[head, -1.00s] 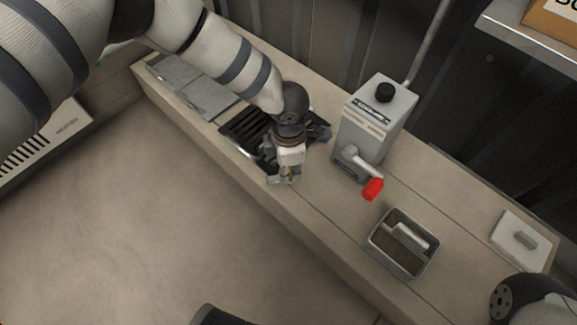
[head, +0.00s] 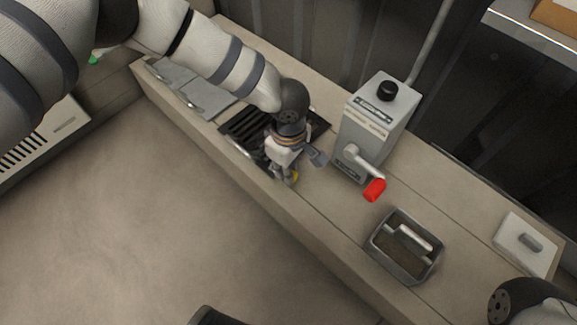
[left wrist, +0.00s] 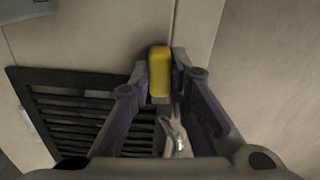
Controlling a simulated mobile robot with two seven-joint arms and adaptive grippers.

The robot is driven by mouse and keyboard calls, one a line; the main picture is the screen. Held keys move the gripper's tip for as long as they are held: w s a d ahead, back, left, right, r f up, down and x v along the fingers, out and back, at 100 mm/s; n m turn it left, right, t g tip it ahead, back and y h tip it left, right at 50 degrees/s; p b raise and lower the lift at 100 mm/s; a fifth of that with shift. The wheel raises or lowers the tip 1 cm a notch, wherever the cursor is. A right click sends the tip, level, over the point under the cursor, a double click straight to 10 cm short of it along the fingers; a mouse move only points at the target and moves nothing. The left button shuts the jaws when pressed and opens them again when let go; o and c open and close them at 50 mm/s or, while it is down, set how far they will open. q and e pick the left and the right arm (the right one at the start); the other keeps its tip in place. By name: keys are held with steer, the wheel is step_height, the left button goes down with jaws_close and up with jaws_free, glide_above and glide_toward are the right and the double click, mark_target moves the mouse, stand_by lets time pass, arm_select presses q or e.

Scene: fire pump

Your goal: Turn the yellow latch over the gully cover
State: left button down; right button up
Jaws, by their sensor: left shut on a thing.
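The yellow latch (left wrist: 159,70) stands between the fingers of my left gripper (left wrist: 168,98) in the left wrist view. In the head view only a small yellow piece of the latch (head: 295,176) shows beside the left gripper (head: 285,172), which is shut on it. The gully cover (head: 243,124) is a black slatted grate set in the bench top, partly hidden by my left wrist and gripper. Its slats also show in the left wrist view (left wrist: 75,112), left of and below the latch. My right gripper is out of view.
A grey pump box (head: 372,128) with a red-tipped crank handle (head: 374,189) stands close right of my left gripper. Metal lids (head: 190,85) lie left of the grate.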

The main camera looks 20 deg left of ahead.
arm_select(q)
steer(key=shift+m, duration=0.7)
steer(key=c, duration=1.5)
jaws_free()
step_height(320, 180, up, 12)
steer(key=shift+f, duration=0.1)
